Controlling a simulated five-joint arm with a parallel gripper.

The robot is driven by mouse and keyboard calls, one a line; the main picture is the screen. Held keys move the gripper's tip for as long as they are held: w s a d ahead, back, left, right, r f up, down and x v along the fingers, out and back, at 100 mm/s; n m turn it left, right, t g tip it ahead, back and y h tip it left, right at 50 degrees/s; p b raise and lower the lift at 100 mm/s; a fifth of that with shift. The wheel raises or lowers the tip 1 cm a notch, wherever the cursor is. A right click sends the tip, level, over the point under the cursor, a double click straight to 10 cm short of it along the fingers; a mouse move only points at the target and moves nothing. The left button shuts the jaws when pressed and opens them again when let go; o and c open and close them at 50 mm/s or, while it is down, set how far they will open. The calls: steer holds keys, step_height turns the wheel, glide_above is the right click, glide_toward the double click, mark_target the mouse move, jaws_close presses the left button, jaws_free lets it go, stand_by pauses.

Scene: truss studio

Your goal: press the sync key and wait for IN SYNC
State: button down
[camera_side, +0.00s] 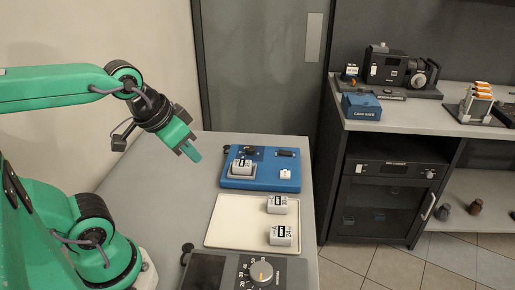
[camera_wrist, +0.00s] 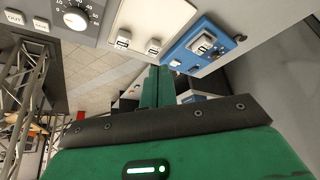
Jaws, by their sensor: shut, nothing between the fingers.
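The blue unit (camera_side: 233,183) lies at the back of the grey table. It carries a white key (camera_side: 285,174) at its front right, which I take for the sync key; its label is unreadable. A dark display (camera_side: 285,153) sits behind the key, with no legible text.
A cream tray (camera_side: 225,222) in front of the unit holds two white blocks (camera_side: 281,235). A dark panel with a dial (camera_side: 261,273) stands at the table's near end. A separate bench (camera_side: 400,117) on the right holds a blue box (camera_side: 361,105) and other equipment.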

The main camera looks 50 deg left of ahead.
steer(key=w, duration=0.1)
steer(key=n+t, duration=0.4)
steer(key=n, duration=0.5)
glide_above(282, 175)
step_height(282, 175, down, 10)
steer(key=shift+f, duration=0.25)
steer(key=shift+f, duration=4.35)
